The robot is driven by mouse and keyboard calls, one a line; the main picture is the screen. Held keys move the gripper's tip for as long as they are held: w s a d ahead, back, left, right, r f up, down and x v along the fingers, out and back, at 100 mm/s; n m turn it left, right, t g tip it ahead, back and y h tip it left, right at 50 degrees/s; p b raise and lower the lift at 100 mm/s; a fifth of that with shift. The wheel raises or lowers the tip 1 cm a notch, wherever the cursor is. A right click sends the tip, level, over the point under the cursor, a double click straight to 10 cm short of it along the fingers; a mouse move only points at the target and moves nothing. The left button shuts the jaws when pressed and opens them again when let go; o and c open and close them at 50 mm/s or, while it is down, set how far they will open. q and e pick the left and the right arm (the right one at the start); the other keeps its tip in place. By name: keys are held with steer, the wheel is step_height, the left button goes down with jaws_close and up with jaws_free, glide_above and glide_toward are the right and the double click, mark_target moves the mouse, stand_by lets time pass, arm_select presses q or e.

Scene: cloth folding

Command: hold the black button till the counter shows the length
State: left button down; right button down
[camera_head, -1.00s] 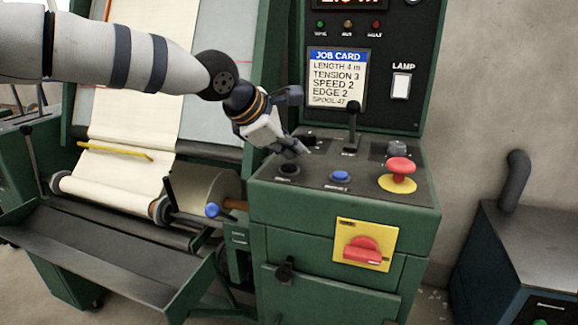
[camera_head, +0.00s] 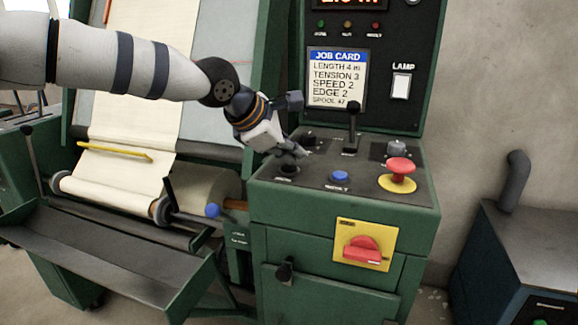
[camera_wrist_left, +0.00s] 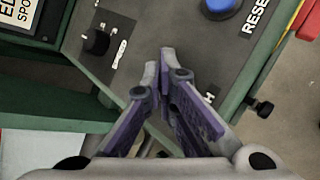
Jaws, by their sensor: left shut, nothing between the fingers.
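The black button (camera_head: 288,170) is at the front left of the dark console top (camera_head: 310,184). My left gripper (camera_head: 293,157) is shut and empty, its tips pointing down right over the black button. I cannot tell whether they touch or press it. In the left wrist view the closed fingertips (camera_wrist_left: 166,62) hide the button, with only part of its label showing. The counter (camera_head: 350,4) is lit orange at the top edge, cut off, so its figure is not clear. The job card (camera_head: 337,77) reads length 4 m. My right gripper is out of view.
A blue button (camera_head: 340,176) sits to the right of the black one. A red mushroom button (camera_head: 401,168) is further right. A black lever (camera_head: 352,125) stands behind them, and a red rotary switch (camera_head: 362,249) is on the front panel.

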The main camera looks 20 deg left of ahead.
mark_target(291, 168)
arm_select(q)
steer(key=shift+f, duration=0.55)
stand_by(1.4)
steer(key=shift+r, duration=0.95)
steer(key=shift+r, duration=0.1)
steer(key=shift+r, duration=2.4)
steer(key=shift+f, duration=0.1)
